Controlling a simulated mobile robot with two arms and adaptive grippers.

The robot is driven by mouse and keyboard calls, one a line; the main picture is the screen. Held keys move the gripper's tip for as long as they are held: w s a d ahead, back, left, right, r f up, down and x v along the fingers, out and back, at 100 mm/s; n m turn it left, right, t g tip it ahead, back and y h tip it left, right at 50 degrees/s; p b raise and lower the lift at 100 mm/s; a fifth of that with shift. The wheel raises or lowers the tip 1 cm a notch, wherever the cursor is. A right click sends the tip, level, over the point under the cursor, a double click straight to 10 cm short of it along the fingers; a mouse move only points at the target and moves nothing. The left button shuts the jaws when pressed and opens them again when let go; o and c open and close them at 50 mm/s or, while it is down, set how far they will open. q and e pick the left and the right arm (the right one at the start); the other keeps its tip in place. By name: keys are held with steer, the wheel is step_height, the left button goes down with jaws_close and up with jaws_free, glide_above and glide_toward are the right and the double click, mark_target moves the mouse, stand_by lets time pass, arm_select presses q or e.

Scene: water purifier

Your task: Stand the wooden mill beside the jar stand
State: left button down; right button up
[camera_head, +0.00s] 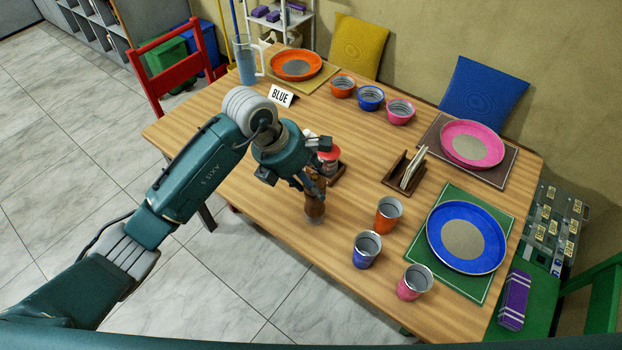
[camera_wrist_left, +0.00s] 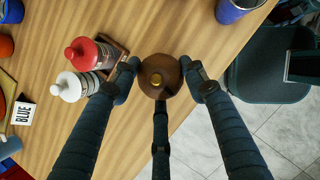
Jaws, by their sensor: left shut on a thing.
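The wooden mill (camera_head: 314,210) is upright near the table's front edge, with a dark brown body and a paler base. I cannot tell whether the base touches the table. The jar stand (camera_head: 340,177) is just behind the mill, partly hidden by my gripper. It holds a red-lidded jar (camera_wrist_left: 88,54) and a white-lidded jar (camera_wrist_left: 74,86). My right gripper is not in view.
Orange (camera_head: 388,214), blue (camera_head: 366,249) and pink (camera_head: 414,282) cups stand right of the mill. A blue plate (camera_head: 466,237) lies on a green mat. The tabletop left of the stand is clear up to the BLUE sign (camera_head: 282,96).

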arm_select(q)
steer(key=shift+f, duration=0.3)
steer(key=c, duration=1.2)
jaws_free()
steer(key=shift+o, duration=1.3)
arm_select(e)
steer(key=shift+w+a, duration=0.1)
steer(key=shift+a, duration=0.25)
arm_select(q)
steer(key=shift+r, duration=0.3)
steer(key=shift+a+r, duration=0.2)
steer(key=shift+r, duration=0.1)
steer(key=b+v, duration=0.2)
steer(key=v, duration=0.9)
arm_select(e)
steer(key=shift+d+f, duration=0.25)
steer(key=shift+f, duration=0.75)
arm_select(q)
steer(key=shift+a, duration=0.1)
